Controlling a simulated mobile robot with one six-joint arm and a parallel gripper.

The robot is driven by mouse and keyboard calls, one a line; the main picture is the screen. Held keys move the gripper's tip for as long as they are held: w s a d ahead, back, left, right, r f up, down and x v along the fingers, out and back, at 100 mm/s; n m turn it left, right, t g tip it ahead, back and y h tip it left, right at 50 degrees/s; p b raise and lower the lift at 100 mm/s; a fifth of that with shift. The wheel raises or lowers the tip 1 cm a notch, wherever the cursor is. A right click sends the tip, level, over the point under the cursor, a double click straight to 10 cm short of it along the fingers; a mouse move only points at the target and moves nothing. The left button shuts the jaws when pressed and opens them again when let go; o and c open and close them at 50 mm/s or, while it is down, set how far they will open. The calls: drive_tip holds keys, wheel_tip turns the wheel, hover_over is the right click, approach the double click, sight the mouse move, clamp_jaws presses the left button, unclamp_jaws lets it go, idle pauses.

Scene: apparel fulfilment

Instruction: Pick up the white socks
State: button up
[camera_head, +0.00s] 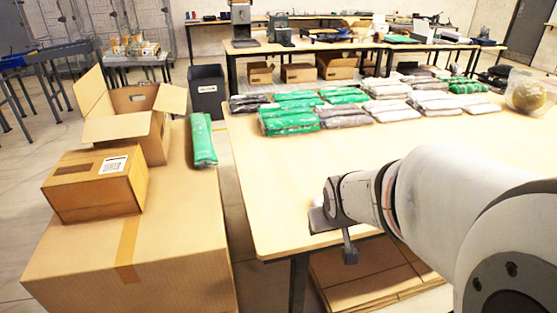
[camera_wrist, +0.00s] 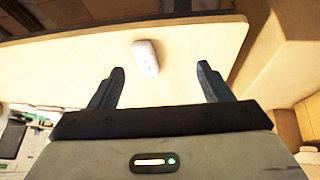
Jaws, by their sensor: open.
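A small white rounded bundle (camera_wrist: 145,58), which looks like the white socks, lies on the wooden table (camera_wrist: 85,70) in the wrist view. It is too small and smooth there to be sure. My gripper (camera_wrist: 160,82) is open and empty, its two dark fingers apart. The bundle appears beyond the fingertips, roughly in line with the gap and apart from both. In the head view my gripper (camera_head: 337,238) is at the near left part of the table (camera_head: 285,190), partly hidden by my wrist. I cannot make out the white bundle there.
Rows of green, grey and white packaged garments (camera_head: 345,107) lie along the table's far side. A clear bag (camera_head: 526,92) is at the far right. Left of the table, an open carton (camera_head: 125,125), a closed box (camera_head: 95,185) and a green package (camera_head: 202,140) rest on a large box (camera_head: 165,245).

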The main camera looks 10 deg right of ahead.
drive_tip(key=shift+o, duration=0.3)
drive_tip(key=w+d+f+t+b, duration=0.1)
drive_tip(key=w+d+f+t, duration=0.1)
drive_tip(key=w+d+f, duration=0.3)
drive_tip(key=shift+w+f+b, duration=0.2)
drive_tip(key=shift+f+b, duration=0.1)
drive_tip(key=shift+f, duration=0.3)
drive_tip(key=w+d+f+t+b, duration=0.1)
drive_tip(key=w+f+t, duration=0.1)
drive_tip(key=w+f, duration=0.2)
drive_tip(key=w+d+f+t+y+b, duration=0.1)
drive_tip(key=w+f+t, duration=0.1)
drive_tip(key=w+f, duration=0.1)
drive_tip(key=w+d+f+t+y+b, duration=0.1)
drive_tip(key=w+f+t, duration=0.1)
drive_tip(key=w+f, duration=0.2)
drive_tip(key=shift+w+d+f+n, duration=0.35)
drive_tip(key=shift+d+f+n, duration=0.05)
drive_tip(key=shift+f, duration=0.05)
drive_tip(key=shift+c, duration=0.2)
